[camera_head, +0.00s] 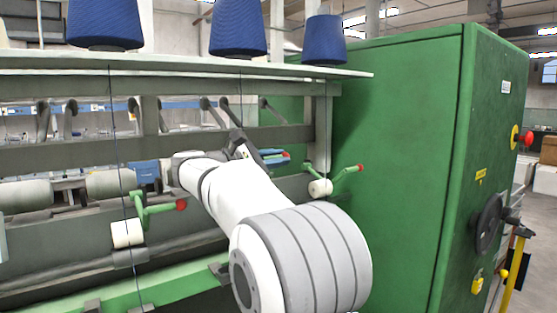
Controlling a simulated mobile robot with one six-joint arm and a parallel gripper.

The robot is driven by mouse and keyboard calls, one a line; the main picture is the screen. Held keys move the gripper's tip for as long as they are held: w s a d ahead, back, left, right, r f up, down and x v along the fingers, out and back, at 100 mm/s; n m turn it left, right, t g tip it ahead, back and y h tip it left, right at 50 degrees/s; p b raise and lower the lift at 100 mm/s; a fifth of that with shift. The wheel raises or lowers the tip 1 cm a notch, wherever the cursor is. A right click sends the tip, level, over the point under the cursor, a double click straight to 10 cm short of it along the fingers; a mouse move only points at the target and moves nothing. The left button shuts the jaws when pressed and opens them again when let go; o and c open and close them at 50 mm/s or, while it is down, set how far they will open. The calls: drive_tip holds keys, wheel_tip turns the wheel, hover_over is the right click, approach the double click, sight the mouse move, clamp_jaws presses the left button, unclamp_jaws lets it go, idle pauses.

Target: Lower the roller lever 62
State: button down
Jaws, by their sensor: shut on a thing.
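My gripper (258,158) is partly in view, beyond my white arm at the middle of the frame. No number is readable. A second green lever (155,208) with a red knob and white roller (127,233) is at the left. A third green lever (343,174) with a red tip and white roller (320,187) is at the right. My gripper is between these two.
Blue yarn cones (238,28) stand on the shelf (190,67) above. Threads hang down in front of the frame. A tall green cabinet (400,150) closes off the right side, with a black handwheel (489,224) on its end. A green rail (110,297) runs below.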

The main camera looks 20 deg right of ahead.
drive_tip(key=c, duration=1.5)
unclamp_jaws()
drive_tip(key=shift+w+a+f, duration=0.1)
drive_tip(key=shift+o, duration=0.3)
drive_tip(key=s+a+b, duration=0.1)
drive_tip(key=a, duration=0.6)
drive_tip(key=shift+s+a, duration=0.15)
drive_tip(key=shift+a, duration=0.15)
